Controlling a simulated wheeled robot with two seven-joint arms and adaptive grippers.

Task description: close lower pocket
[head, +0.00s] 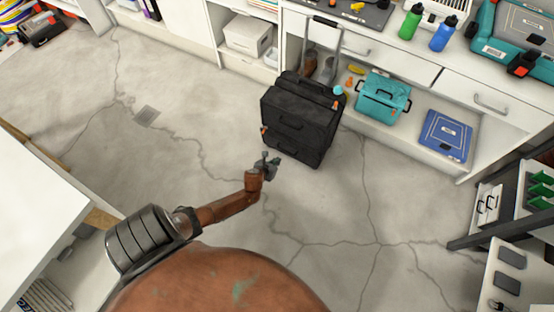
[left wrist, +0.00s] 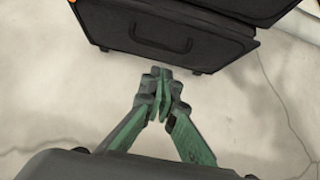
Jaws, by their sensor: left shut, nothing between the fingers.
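A black suitcase (head: 301,115) stands upright on the concrete floor in front of the white cabinet, its pull handle raised. Its front has an upper pocket and a lower pocket (head: 296,142). In the left wrist view the lower pocket (left wrist: 150,38) shows a dark carry loop. I cannot tell how far the pocket's flap is open. My left gripper (head: 268,163) is in front of the suitcase, low and apart from it. In the left wrist view the gripper (left wrist: 165,88) has its green fingers together, with nothing between them. My right gripper is not in view.
A white cabinet (head: 395,60) with open shelves stands behind the suitcase. It holds a teal toolbox (head: 383,97) and a blue case (head: 446,136). A dark rack is at the right. The cracked floor around the suitcase's front is clear.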

